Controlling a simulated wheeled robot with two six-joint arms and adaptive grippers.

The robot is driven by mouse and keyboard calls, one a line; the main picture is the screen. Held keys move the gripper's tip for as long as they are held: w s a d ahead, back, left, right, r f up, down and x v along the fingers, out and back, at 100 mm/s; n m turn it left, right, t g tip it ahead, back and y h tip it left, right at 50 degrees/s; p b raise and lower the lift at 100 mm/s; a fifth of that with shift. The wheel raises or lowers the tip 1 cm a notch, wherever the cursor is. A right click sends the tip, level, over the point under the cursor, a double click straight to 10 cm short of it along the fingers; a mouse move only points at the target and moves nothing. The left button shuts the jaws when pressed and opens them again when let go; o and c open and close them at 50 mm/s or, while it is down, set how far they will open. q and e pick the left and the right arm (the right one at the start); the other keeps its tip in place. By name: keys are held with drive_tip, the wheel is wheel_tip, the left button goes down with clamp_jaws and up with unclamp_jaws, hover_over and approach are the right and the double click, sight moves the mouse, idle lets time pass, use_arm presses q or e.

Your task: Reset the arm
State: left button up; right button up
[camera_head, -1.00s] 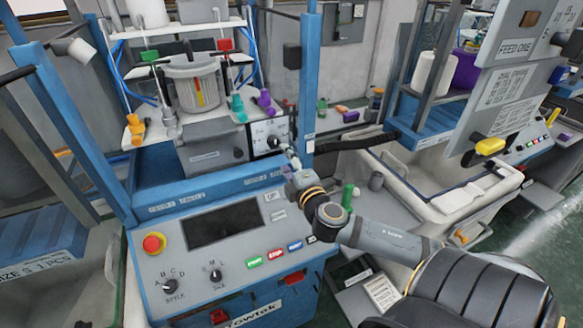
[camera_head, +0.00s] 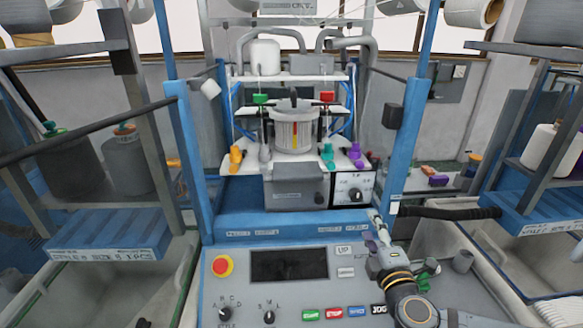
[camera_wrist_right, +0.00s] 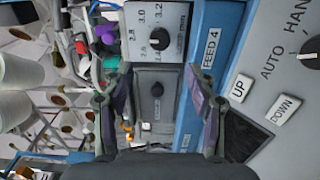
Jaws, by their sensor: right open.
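My right arm comes in from the lower right in the head view. Its gripper (camera_head: 376,226) is in front of the right side of the blue knitting machine (camera_head: 290,226), just right of the UP button (camera_head: 344,250). In the right wrist view the two fingers of the right gripper (camera_wrist_right: 157,78) stand wide apart with nothing between them. I cannot tell how far the fingertips are from these. My left gripper is not in view.
The control panel (camera_head: 215,292) carries a dark screen (camera_head: 289,265), a red button (camera_head: 222,266) and several coloured buttons. Blue posts (camera_head: 188,160) flank the machine. A black padded bar (camera_head: 450,213) lies right of my gripper. Grey bins (camera_head: 110,290) stand at the left.

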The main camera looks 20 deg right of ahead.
drive_tip(key=s+d+f+m+g+h, duration=0.4)
drive_tip(key=s+f+m+g, duration=0.4)
drive_tip(key=f, duration=0.3)
drive_tip(key=s+a+f+m+g+y, duration=0.6)
drive_tip(key=s+a+f+y, duration=0.15)
drive_tip(key=a+f, duration=0.45)
drive_tip(key=s+d+f+g, duration=0.1)
drive_tip(key=s+f, duration=0.1)
drive_tip(key=f, duration=1.1)
drive_tip(key=s+f, duration=0.2)
drive_tip(key=f, duration=1.2)
drive_tip(key=s+d+f+m+g, duration=0.1)
drive_tip(key=s+f, duration=1.4)
drive_tip(key=s, duration=0.3)
